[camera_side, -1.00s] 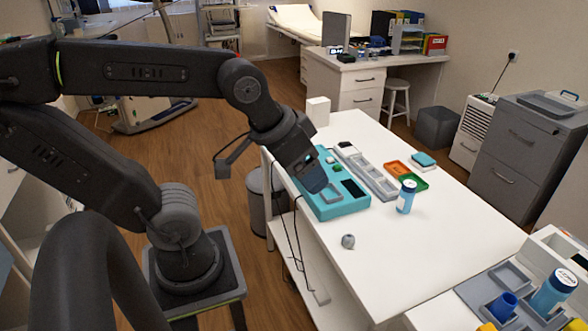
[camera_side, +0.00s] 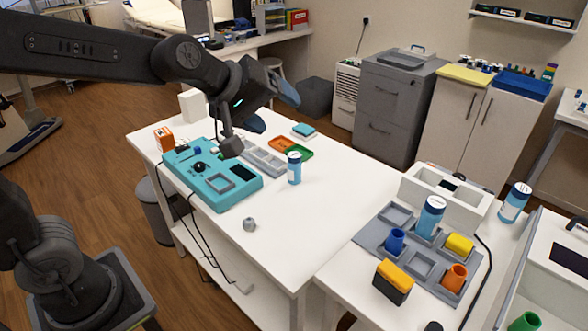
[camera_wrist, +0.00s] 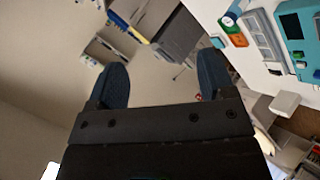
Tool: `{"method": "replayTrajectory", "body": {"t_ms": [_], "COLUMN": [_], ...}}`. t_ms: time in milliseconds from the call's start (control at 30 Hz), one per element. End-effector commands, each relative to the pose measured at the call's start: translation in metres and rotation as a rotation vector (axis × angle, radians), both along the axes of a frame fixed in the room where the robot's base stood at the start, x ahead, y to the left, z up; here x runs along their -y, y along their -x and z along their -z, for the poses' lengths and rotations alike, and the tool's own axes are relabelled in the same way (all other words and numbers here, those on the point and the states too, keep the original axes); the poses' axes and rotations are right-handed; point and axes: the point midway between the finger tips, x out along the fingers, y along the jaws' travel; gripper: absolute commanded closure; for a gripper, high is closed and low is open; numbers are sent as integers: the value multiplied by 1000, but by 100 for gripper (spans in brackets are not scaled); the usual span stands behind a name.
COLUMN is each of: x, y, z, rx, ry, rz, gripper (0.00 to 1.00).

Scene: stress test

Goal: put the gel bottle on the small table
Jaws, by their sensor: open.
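Several blue bottles with white caps are in the side view; I cannot tell which is the gel bottle. One bottle (camera_side: 294,168) stands upright on the long white table (camera_side: 225,257), beside a green tray. A second bottle (camera_side: 431,217) stands in a grey compartment tray on the nearer white table (camera_side: 340,277). A third bottle (camera_side: 514,202) stands farther right, slightly tilted in the picture. Which surface is the small table is unclear. My gripper (camera_side: 271,107) is open and empty above the far part of the long table. Its two blue fingers also show in the wrist view (camera_wrist: 161,70).
A teal device (camera_side: 212,175) with cables hanging over the edge lies on the long table, with grey, orange and green trays (camera_side: 305,152) behind it. A small grey knob (camera_side: 249,224) lies nearer. The grey compartment tray (camera_side: 423,262) holds coloured cups. The long table's near part is mostly clear.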

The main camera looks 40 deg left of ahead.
Motion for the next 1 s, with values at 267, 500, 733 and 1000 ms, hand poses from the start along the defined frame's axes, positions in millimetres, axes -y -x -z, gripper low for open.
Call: {"method": "replayTrajectory", "body": {"t_ms": [267, 500, 733, 1000], "x": [1, -24, -55, -82], "y": [-143, -225, -248, -212], "z": [18, 84, 181, 284], "rx": [161, 382, 752, 1294], "ry": [624, 1109, 1486, 1749], "rz": [-571, -1056, -1421, -1543], "gripper": [25, 25, 25, 25]}}
